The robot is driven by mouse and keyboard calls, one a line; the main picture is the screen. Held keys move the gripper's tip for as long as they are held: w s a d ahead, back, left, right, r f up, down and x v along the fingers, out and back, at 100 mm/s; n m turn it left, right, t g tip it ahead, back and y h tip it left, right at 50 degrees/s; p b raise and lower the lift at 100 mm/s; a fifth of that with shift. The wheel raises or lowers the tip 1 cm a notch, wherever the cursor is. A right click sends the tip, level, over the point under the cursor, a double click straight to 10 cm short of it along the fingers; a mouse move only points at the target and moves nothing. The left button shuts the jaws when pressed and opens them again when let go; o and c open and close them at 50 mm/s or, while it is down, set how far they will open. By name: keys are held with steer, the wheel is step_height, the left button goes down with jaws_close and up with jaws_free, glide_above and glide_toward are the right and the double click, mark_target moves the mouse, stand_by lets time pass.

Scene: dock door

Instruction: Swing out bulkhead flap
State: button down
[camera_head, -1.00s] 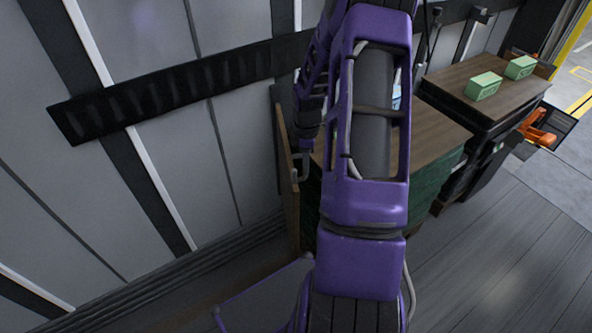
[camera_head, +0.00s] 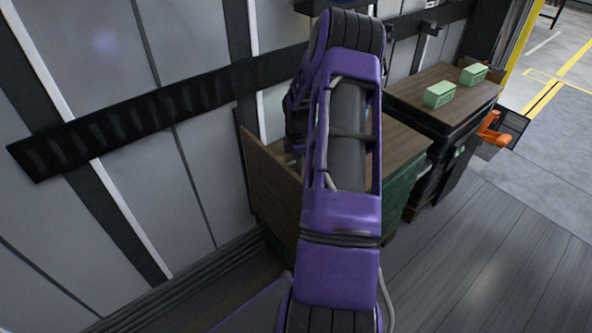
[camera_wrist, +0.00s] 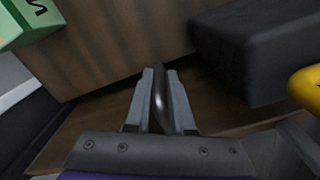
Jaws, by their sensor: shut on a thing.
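The bulkhead flap (camera_head: 272,185) is a brown wooden panel at the wall end of the wood-topped green unit (camera_head: 402,180) in the head view. It stands at an angle, with its broad face showing. My arm covers its right part and hides my gripper in that view. In the wrist view my gripper (camera_wrist: 161,80) is shut on a dark, shiny handle bar (camera_wrist: 159,100). Brown wood (camera_wrist: 115,45) lies beyond the fingertips. I cannot tell from that view how much of the wood is the flap.
Two green boxes (camera_head: 439,95) (camera_head: 473,75) sit on a farther wooden top (camera_head: 415,85). A dark block (camera_wrist: 250,55) is close right of my fingers, with a yellow piece (camera_wrist: 307,84) at the edge. The ribbed wall (camera_head: 95,200) is left; grey floor (camera_head: 470,250) is clear right.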

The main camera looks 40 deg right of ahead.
steer(key=shift+w+a+r, duration=0.1)
steer(key=shift+w+a, duration=0.05)
steer(key=shift+w, duration=0.2)
steer(key=c, duration=0.9)
jaws_free()
steer(key=shift+c, duration=0.2)
steer(key=shift+o, duration=0.5)
steer(key=shift+s, duration=0.1)
step_height(320, 180, up, 17)
steer(key=shift+r+p, duration=0.15)
steer(key=shift+p, duration=0.25)
